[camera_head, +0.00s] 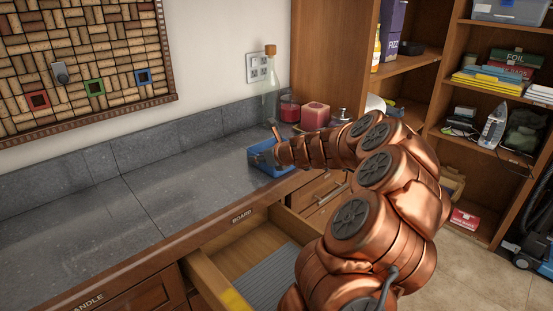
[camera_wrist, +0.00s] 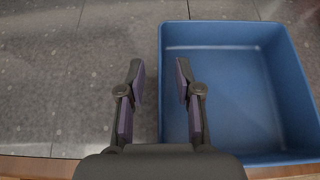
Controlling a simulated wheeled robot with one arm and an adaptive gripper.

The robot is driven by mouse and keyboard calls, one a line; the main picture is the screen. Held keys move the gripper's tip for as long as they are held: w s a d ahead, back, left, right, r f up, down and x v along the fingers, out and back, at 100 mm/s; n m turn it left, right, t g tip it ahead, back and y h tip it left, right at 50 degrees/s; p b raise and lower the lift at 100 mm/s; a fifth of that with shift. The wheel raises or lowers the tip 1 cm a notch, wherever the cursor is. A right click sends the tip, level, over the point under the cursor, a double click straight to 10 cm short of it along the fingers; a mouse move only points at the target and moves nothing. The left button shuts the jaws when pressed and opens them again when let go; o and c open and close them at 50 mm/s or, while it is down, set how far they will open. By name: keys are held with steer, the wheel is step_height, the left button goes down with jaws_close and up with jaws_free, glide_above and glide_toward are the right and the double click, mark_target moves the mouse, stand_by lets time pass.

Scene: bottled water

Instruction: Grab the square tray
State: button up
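The square tray is blue, shallow and empty; in the wrist view the tray (camera_wrist: 245,85) fills the right side. In the head view the tray (camera_head: 268,168) sits on the dark counter near its front edge, partly hidden by my arm. My gripper (camera_wrist: 160,78) is open, with one fingertip left of the tray's left wall and the other over its inside. The wall lies between the fingers in the picture. I cannot tell whether the fingertips reach below the rim. In the head view my gripper (camera_head: 273,150) is at the tray, its fingers hard to make out.
The stone counter (camera_head: 110,200) is clear left of the tray. Behind the tray stand a glass bottle (camera_head: 270,90), a red jar (camera_head: 290,107) and a pink candle (camera_head: 315,115). An open drawer (camera_head: 250,250) juts out below the counter, under my arm.

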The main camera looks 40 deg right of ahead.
jaws_close()
stand_by(0.5)
